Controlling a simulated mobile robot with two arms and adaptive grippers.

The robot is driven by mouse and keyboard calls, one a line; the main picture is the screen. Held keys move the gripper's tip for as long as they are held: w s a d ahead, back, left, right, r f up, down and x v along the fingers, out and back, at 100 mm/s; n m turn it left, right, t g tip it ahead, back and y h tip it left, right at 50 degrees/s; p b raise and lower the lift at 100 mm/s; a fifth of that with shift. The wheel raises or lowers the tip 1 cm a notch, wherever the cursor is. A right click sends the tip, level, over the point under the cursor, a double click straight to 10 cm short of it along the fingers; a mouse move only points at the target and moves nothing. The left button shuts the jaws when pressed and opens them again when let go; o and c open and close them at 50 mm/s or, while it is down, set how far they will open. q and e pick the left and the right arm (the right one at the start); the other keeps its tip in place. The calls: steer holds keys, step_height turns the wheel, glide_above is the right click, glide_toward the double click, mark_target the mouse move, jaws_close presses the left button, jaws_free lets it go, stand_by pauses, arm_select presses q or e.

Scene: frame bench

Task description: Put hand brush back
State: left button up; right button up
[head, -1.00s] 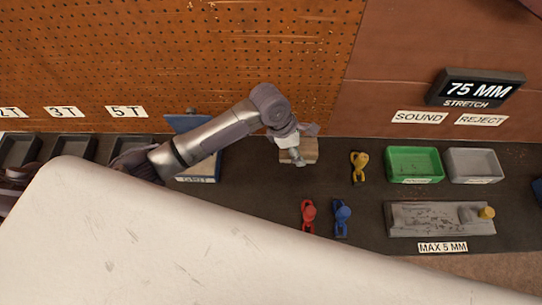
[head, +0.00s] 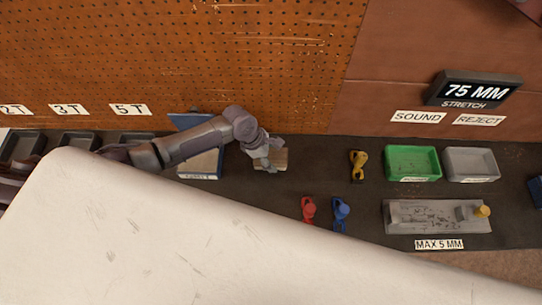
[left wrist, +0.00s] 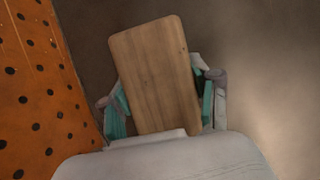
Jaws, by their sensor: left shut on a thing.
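The hand brush (head: 281,159) shows as a pale wooden block at the bench's middle in the head view. In the left wrist view its wooden back (left wrist: 155,72) fills the space between the teal finger pads, slightly tilted. Its bristles are hidden. My left gripper (head: 268,158) is shut on it; the fingers also show at both sides of the block in the left wrist view (left wrist: 164,100). I cannot tell whether the brush touches the bench. My right gripper does not show.
A blue-backed holder (head: 200,165) stands left of the brush, partly behind my arm. Red (head: 309,209), blue (head: 341,210) and yellow (head: 358,163) clamp-like items lie to the right. Green (head: 413,163) and grey (head: 471,163) trays and a grey fixture (head: 425,218) lie farther right.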

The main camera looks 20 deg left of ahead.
arm_select(q)
steer(key=shift+f, duration=0.15)
steer(key=o, duration=1.1)
steer(key=v, duration=1.2)
steer(key=shift+s, duration=0.1)
steer(key=shift+s, duration=0.1)
